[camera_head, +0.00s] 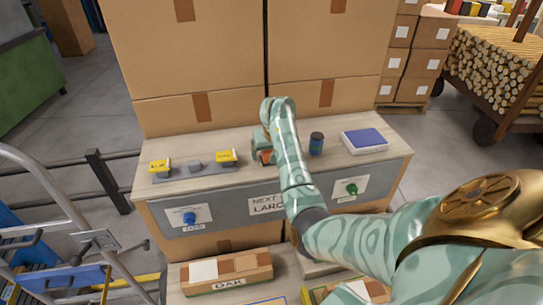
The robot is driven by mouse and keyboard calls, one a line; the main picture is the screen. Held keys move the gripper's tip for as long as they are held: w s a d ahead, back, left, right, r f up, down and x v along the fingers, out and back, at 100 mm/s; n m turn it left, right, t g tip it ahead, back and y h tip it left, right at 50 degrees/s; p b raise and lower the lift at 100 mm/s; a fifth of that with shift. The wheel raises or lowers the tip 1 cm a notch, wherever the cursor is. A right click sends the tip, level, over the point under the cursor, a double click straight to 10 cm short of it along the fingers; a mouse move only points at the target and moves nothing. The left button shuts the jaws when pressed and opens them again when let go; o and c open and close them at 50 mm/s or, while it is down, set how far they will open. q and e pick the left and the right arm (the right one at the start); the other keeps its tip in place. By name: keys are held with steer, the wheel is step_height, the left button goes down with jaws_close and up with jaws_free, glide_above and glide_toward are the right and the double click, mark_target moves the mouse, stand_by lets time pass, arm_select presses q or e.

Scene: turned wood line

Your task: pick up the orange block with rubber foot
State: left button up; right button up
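A small orange block (266,157) shows low at my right gripper, on or just above the wooden bench top. Most of it is hidden by the gripper and arm, and its rubber foot cannot be made out. My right arm comes in from the right and bends down over the bench. Its gripper (262,151) points down at the block. The fingers are too small and covered to tell whether they are open or closed on it. My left gripper is not in view.
Large cardboard boxes (190,60) stand right behind the bench (222,143). Left on it are yellow-labelled pieces (160,166) and a small grey piece (195,165). Right are a dark jar (316,144) and a blue-topped white box (365,140). A metal ladder (75,215) stands at the left.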

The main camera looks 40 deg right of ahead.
steer(key=c, duration=1.1)
steer(key=shift+c, duration=0.2)
step_height(320, 180, up, 10)
steer(key=shift+f+p, duration=0.1)
steer(key=shift+p, duration=0.8)
steer(key=shift+o, duration=1.3)
steer(key=shift+r, duration=0.2)
steer(key=shift+c, duration=0.5)
